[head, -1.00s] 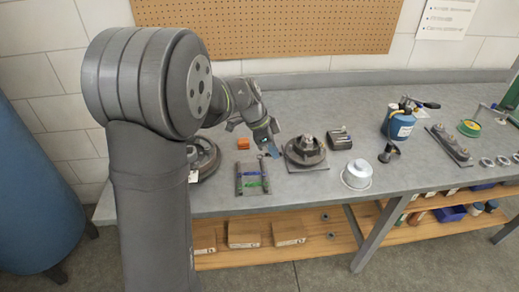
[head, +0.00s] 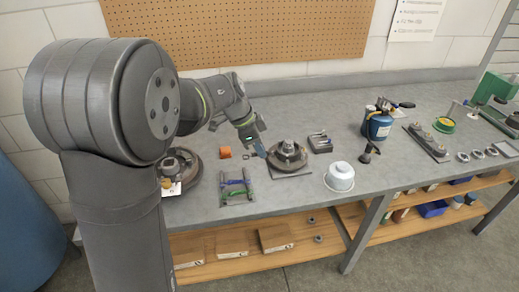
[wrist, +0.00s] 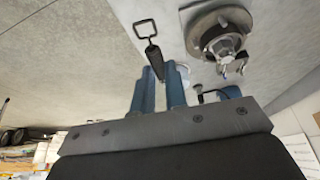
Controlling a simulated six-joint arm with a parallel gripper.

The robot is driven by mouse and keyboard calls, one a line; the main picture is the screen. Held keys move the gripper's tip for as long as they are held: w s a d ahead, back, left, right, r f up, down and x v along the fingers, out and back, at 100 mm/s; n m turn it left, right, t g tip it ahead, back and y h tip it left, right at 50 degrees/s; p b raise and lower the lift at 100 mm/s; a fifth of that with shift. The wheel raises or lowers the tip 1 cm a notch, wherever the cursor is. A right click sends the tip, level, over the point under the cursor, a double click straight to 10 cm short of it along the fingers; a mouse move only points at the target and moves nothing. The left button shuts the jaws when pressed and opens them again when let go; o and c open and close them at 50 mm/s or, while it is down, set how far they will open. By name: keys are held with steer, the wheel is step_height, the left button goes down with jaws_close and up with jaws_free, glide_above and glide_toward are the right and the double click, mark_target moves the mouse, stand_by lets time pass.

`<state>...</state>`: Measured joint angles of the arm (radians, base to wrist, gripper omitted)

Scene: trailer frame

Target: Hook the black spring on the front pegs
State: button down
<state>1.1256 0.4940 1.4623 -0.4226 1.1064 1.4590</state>
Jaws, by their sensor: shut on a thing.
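In the head view, my gripper (head: 261,151) is low over the bench, behind and right of a small grey frame and left of the round hub. In the wrist view, the blue fingers of my gripper (wrist: 158,82) are shut on the black spring (wrist: 154,55), a dark body with an open wire loop pointing away from the fingers. Its other end is hidden between the fingers. The small grey frame (head: 225,200) has blue and green springs across it. Its front pegs are too small to make out. The black spring cannot be told apart in the head view.
The round hub (head: 288,154) on its square plate is close right of my gripper; it also shows in the wrist view (wrist: 222,35). The bench (head: 285,205) in front of the hub is clear.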

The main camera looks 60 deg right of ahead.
steer(key=shift+w, duration=0.1)
steer(key=w+a+f, duration=0.3)
steer(key=w+a, duration=0.5)
steer(key=w, duration=0.5)
steer(key=w+a+f, duration=0.2)
steer(key=w+a, duration=0.5)
steer(key=w, duration=0.6)
steer(key=shift+n, duration=0.3)
steer(key=shift+w+a+f, duration=0.1)
steer(key=shift+a+f, duration=0.05)
steer(key=shift+f, duration=2.25)
steer(key=shift+f, duration=0.9)
steer(key=c, duration=1.4)
jaws_free()
steer(key=c, duration=0.3)
